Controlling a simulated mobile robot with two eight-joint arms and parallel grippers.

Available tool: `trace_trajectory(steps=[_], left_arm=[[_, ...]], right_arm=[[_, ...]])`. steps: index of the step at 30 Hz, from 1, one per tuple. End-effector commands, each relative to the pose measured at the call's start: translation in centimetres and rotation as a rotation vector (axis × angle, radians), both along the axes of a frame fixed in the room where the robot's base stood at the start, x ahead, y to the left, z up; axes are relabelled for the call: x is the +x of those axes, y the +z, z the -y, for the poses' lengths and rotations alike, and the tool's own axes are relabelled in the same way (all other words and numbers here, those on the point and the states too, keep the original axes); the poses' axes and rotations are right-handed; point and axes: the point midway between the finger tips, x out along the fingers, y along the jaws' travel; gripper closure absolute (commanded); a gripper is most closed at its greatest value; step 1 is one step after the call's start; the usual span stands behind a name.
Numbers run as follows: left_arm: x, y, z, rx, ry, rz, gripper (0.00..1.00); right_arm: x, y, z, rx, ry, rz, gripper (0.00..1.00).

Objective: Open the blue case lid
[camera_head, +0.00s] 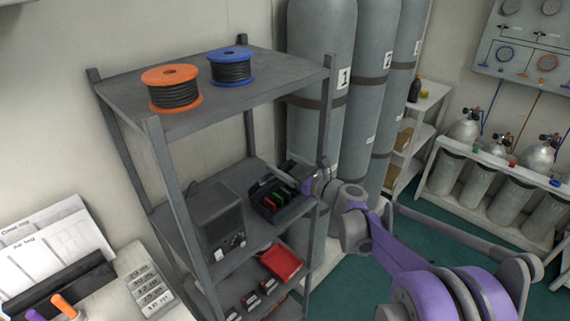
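A dark case (268,212) stands on the middle shelf of the grey rack, at its right end. It looks nearly black here, with no clear blue. Its top is open to view, and red, green and orange items show inside. My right arm comes in from the lower right, and my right gripper (293,174) is at the back right of the case, by the rack's post. The fingertips are dark and small against the case, so I cannot tell whether they touch a lid or are open. My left gripper is out of view.
A grey box with knobs (215,222) stands left of the dark case. A red case (282,262) lies on the shelf below. Orange (171,76) and blue (231,55) spools stand on the top shelf. Tall grey cylinders (322,50) stand close behind the rack.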

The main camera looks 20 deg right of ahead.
Motion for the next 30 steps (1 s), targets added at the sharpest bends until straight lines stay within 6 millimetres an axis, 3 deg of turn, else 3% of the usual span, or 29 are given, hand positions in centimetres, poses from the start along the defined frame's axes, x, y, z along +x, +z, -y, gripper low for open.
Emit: trace_trajectory(steps=[1, 12, 14, 30], left_arm=[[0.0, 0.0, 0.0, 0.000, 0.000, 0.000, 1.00], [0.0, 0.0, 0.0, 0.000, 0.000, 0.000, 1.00], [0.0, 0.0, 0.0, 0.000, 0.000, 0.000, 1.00], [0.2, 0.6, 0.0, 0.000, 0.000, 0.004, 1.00]], right_arm=[[0.0, 0.0, 0.1, 0.000, -0.001, 0.000, 0.25], [0.0, 0.0, 0.1, 0.000, -0.003, 0.000, 0.92], [0.0, 0.0, 0.1, 0.000, -0.003, 0.000, 1.00], [1.5, 1.0, -0.6, -0.063, -0.005, -0.116, 1.00]])
